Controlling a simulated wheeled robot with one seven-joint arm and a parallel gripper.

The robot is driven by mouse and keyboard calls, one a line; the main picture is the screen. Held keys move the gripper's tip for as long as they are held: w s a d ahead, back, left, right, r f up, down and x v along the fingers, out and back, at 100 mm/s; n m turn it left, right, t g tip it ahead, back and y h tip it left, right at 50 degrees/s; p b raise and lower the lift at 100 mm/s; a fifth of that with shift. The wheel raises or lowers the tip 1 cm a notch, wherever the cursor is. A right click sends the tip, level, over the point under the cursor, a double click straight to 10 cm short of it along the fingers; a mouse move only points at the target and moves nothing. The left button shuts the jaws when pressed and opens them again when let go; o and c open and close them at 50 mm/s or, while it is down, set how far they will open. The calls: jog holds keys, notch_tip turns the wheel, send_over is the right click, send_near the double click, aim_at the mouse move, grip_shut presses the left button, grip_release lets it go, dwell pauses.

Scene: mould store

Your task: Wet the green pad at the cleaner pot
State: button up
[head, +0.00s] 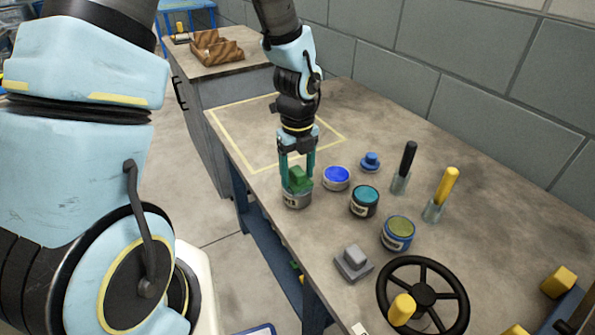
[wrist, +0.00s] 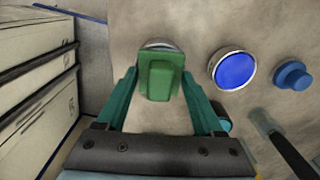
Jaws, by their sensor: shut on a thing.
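The green pad (head: 299,181) is held between the teal fingers of my gripper (head: 298,172), which points straight down. In the wrist view the green pad (wrist: 160,76) sits between the fingertips of my gripper (wrist: 161,84). Directly below the pad is a grey metal pot (head: 297,199) with a label; its pale rim (wrist: 158,44) shows just past the pad in the wrist view. The pad covers most of the pot's mouth, so its contents are hidden. I cannot tell whether the pad touches what is inside.
Close by stand a blue-filled pot (head: 336,178), a teal pot (head: 364,200) and an olive-filled pot (head: 398,233). A blue knobbed piece (head: 370,162), black-handled (head: 405,165) and yellow-handled (head: 442,193) tools, a grey block (head: 354,262) and a handwheel (head: 423,294) share the bench. The yellow-outlined area (head: 245,120) is clear.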

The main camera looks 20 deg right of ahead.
aim_at(297, 170)
dwell(0.5)
notch_tip(297, 170, up, 7)
jog(key=p, duration=0.7)
dwell(0.6)
